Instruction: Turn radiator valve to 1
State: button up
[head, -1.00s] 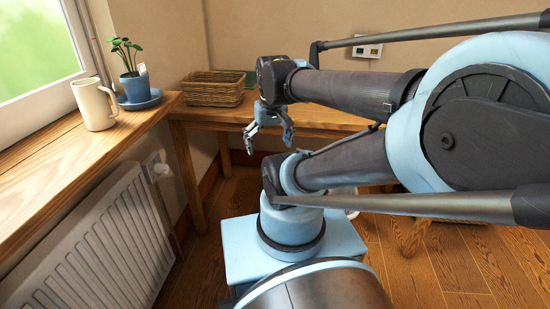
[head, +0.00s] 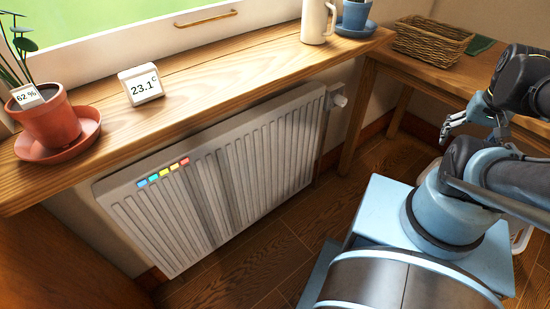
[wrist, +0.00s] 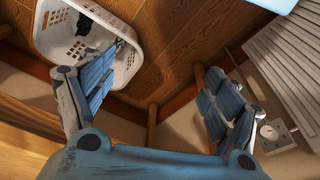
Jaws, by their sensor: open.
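The white radiator (head: 215,180) hangs under the wooden sill in the head view. Its valve (head: 338,99) is a small white knob at the radiator's upper right end; its setting is too small to read there. My gripper (head: 452,127) is to the right of the valve, apart from it, with its fingers pointing down. In the wrist view my gripper (wrist: 162,88) has its two fingers spread wide with nothing between them.
The sill holds a potted plant (head: 48,121), a 23.1 °C display (head: 141,86), a white mug (head: 318,20) and a blue pot (head: 356,14). A wicker basket (head: 433,40) sits on the corner table (head: 400,62). A white laundry basket (wrist: 72,47) stands on the floor.

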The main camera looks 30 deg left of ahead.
aim_at(339, 100)
jog(key=u, duration=2.35)
jog(key=k, duration=0.5)
jog(key=z, duration=1.25)
jog(key=i, duration=0.25)
jog(key=u, duration=0.15)
